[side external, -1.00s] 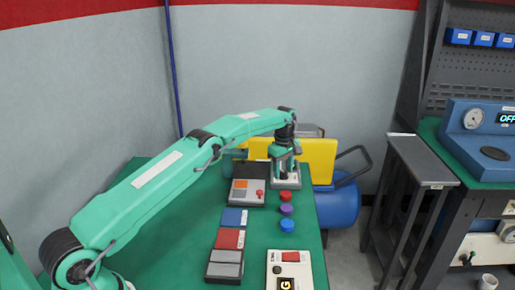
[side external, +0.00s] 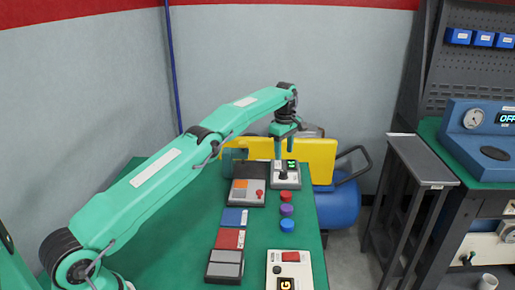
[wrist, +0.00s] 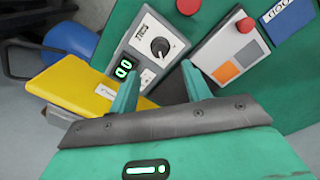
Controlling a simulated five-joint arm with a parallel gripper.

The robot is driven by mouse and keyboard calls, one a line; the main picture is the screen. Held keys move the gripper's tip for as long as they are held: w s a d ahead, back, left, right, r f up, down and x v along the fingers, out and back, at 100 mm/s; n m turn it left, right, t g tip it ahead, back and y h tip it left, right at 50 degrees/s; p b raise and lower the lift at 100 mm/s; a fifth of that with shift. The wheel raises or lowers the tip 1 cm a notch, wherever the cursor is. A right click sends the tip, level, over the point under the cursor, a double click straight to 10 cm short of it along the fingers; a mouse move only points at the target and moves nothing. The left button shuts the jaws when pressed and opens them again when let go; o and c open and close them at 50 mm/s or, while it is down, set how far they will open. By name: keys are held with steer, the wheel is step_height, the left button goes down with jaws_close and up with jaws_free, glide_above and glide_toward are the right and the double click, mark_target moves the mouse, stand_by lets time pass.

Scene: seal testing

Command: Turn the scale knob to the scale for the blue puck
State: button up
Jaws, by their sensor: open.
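The scale knob (wrist: 160,46) is a black dial with a small white mark, set in a light panel (side external: 294,181) at the far end of the green bench. Scale markings beside it in the wrist view are too small to read. A green lit display (wrist: 123,69) on the panel seems to read 00. My gripper (side external: 284,154) is above the panel, pointing down, open and empty. In the wrist view its fingers (wrist: 160,80) are apart, with the knob beyond them, untouched. The blue puck (side external: 287,226) is on the bench, nearest in a row with a purple puck (side external: 286,210) and a red puck (side external: 286,197).
A grey box with an orange square and red button (side external: 247,192) sits left of the panel. A yellow case (side external: 318,155) stands behind the panel.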

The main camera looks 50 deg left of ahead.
steer(key=s+d+r+m+t, duration=0.1)
steer(key=s+d+r+m, duration=0.2)
steer(key=s+r, duration=0.3)
steer(key=s+d+r+m+t, duration=0.1)
steer(key=s+d+r+m, duration=0.2)
steer(key=r, duration=1)
steer(key=shift+s+m, duration=1.1)
steer(key=shift+s, duration=0.75)
steer(key=shift+d, duration=0.1)
